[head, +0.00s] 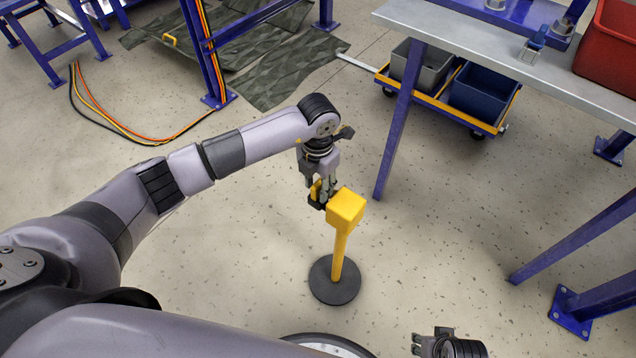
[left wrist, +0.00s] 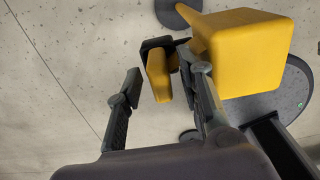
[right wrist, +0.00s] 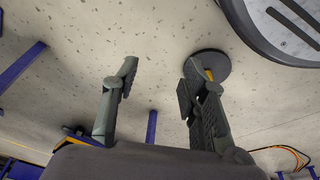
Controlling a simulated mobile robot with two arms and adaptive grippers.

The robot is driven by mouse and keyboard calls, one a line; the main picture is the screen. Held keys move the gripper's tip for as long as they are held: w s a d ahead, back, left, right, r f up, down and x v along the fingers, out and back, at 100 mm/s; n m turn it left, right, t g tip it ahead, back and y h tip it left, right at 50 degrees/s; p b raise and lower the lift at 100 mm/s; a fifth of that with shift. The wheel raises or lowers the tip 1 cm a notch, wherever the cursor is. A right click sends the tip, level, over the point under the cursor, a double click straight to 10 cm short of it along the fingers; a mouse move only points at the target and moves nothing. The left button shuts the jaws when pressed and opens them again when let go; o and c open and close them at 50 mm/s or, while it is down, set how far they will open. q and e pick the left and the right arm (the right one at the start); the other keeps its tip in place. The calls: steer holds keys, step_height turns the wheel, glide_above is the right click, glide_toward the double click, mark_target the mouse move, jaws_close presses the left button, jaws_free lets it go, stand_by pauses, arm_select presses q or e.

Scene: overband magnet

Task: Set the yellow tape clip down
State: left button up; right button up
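The yellow tape clip (left wrist: 158,76) shows in the left wrist view beside a dark bracket (left wrist: 160,44), close to the yellow post's box-shaped head (left wrist: 245,55). In the head view the clip (head: 315,190) is mostly hidden by my left fingers. My left gripper (head: 321,187) is just left of the post head. Its fingers are apart, with a clear gap between the left finger and the clip. The clip lies near the right finger; I cannot tell whether they touch. My right gripper (right wrist: 158,84) is open and empty, low at the head view's bottom edge.
The yellow post (head: 340,250) stands upright on a dark round base (head: 334,282). A grey workbench (head: 480,50) with blue legs is at the right, bearing a red bin (head: 608,50). A cart with a blue bin (head: 484,92) stands under it. Orange and black cables lie at the left.

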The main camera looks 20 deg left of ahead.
arm_select(q)
steer(key=shift+r, duration=0.15)
step_height(320, 180, up, 12)
steer(key=p, duration=0.1)
steer(key=shift+p, duration=0.35)
arm_select(e)
steer(key=f, duration=0.1)
steer(key=s+f, duration=0.1)
steer(key=f, duration=0.1)
steer(key=s+f, duration=0.1)
steer(key=f, duration=0.1)
steer(key=shift+d+f, duration=0.15)
steer(key=shift+f, duration=0.1)
